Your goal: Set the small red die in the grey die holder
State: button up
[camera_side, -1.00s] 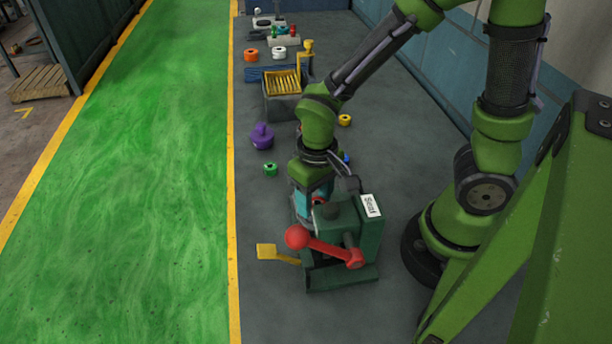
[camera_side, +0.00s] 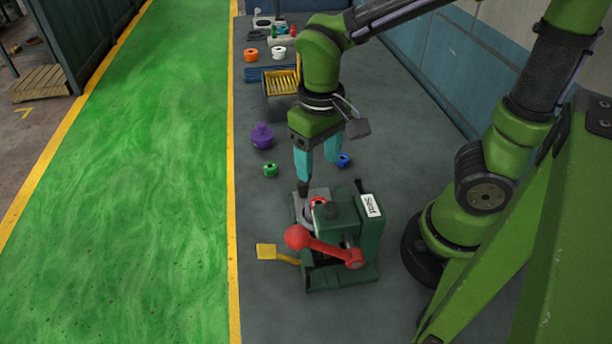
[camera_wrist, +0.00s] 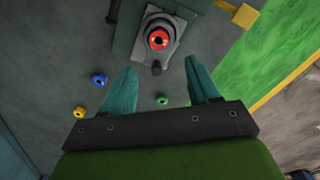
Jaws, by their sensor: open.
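In the wrist view the red die (camera_wrist: 159,39) is ring-shaped, with a dark centre, and sits in the middle of the grey holder (camera_wrist: 149,61). My gripper (camera_side: 318,173) is above the holder, with its teal fingers spread apart and nothing between them. In the wrist view my gripper (camera_wrist: 162,85) is also open, and the die lies beyond its fingertips, apart from them.
The green press (camera_side: 345,240) has a red ball-ended lever (camera_side: 325,246) and a yellow pedal (camera_side: 267,251). A green die (camera_side: 270,170), a blue die (camera_side: 344,160) and a purple knobbed piece (camera_side: 262,136) lie on the grey floor. A bin with yellow slats (camera_side: 281,82) stands farther back.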

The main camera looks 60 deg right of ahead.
jog(key=s+d+r+m+t+y, duration=0.1)
jog(key=d+r+t+y, duration=0.1)
jog(key=d+r+t, duration=0.2)
notch_tip(320, 180, up, 5)
jog(key=t, duration=0.3)
jog(key=shift+s+d+m, duration=0.2)
jog(key=shift+d+m, duration=0.05)
jog(key=shift+m, duration=0.15)
